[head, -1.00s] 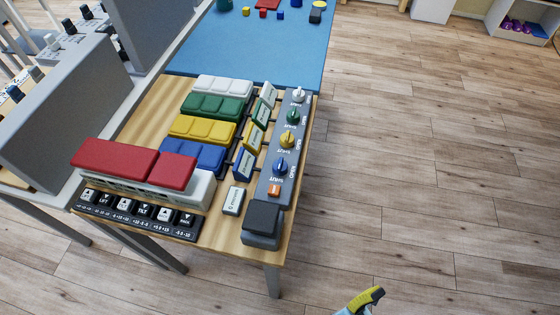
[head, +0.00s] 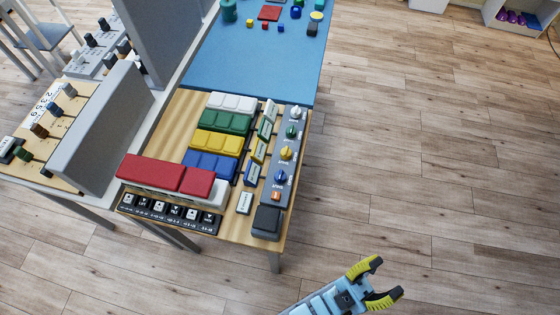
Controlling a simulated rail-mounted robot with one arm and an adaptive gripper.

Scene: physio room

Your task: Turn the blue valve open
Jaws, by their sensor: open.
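The blue valve (head: 281,177) is a small round knob with a pale pointer. It sits on the grey valve panel (head: 269,204) along the right edge of the wooden table, below the yellow knob (head: 286,153). An orange switch (head: 276,196) is just below it. The lettering beside the knob is too small to read surely. My gripper (head: 382,283) has yellow-tipped fingers spread apart. It is empty, over the floor to the lower right of the panel, well apart from the valve.
A green knob (head: 291,132) and a white knob (head: 295,114) are farther up the panel. A black block (head: 267,219) stands at its near end. Coloured pads, including blue ones (head: 210,165), lie to the left. Right of the table is clear floor.

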